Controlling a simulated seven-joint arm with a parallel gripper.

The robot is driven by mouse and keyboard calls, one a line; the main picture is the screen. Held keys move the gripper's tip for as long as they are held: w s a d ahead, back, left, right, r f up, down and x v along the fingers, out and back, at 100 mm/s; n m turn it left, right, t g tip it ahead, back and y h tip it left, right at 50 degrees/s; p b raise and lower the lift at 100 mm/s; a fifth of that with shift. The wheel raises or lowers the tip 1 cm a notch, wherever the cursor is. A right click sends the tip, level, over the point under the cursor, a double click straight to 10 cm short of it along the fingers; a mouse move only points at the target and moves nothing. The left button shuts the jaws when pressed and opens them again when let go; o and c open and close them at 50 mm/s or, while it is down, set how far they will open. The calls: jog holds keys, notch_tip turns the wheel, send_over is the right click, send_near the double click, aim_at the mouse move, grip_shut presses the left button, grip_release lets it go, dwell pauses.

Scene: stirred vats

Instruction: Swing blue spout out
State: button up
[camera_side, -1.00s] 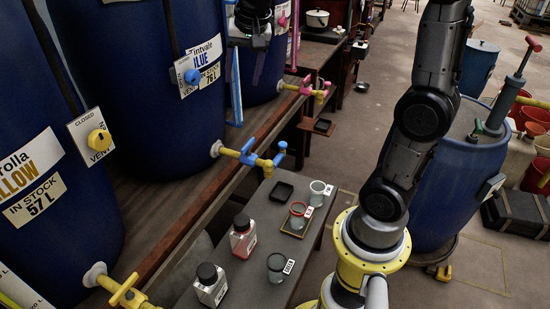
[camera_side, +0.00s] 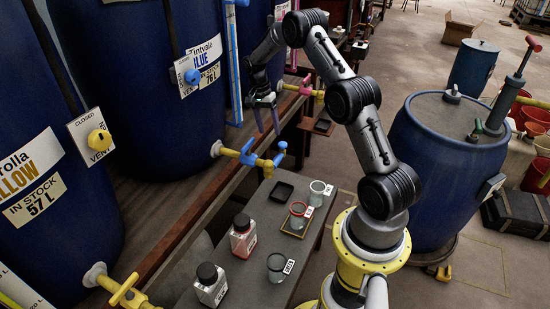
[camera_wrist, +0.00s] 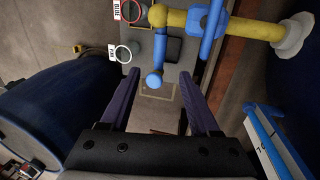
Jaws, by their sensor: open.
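The blue tap is a yellow pipe (camera_side: 232,152) coming out of the blue vat (camera_side: 140,90), with a blue valve lever (camera_side: 248,153). At its outer end is the spout's blue handle (camera_side: 281,150), tipped with a knob. In the wrist view the pipe (camera_wrist: 185,18) enters from the upper right, and the blue handle (camera_wrist: 158,55) points down between my fingers. My gripper (camera_side: 270,131) is open, fingers pointing down, just above and behind the tap. In the wrist view the knob appears between my fingertips (camera_wrist: 158,77). I see no contact.
A grey bench (camera_side: 255,205) below the tap holds cups, bottles and a black tray (camera_side: 284,192). A yellow tap (camera_side: 126,291) and a pink-handled tap (camera_side: 305,88) flank this one. A blue drum (camera_side: 425,150) stands right of my arm.

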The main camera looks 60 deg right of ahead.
aim_at(275, 159)
jog(key=f, duration=0.4)
jog(key=s+f, duration=0.1)
jog(key=f, duration=0.3)
jog(key=s+f, duration=0.1)
jog(key=f, duration=0.3)
jog(key=shift+s+f, duration=0.25)
jog(key=shift+f, duration=0.05)
grip_shut()
jog(key=shift+r, duration=0.1)
dwell(0.8)
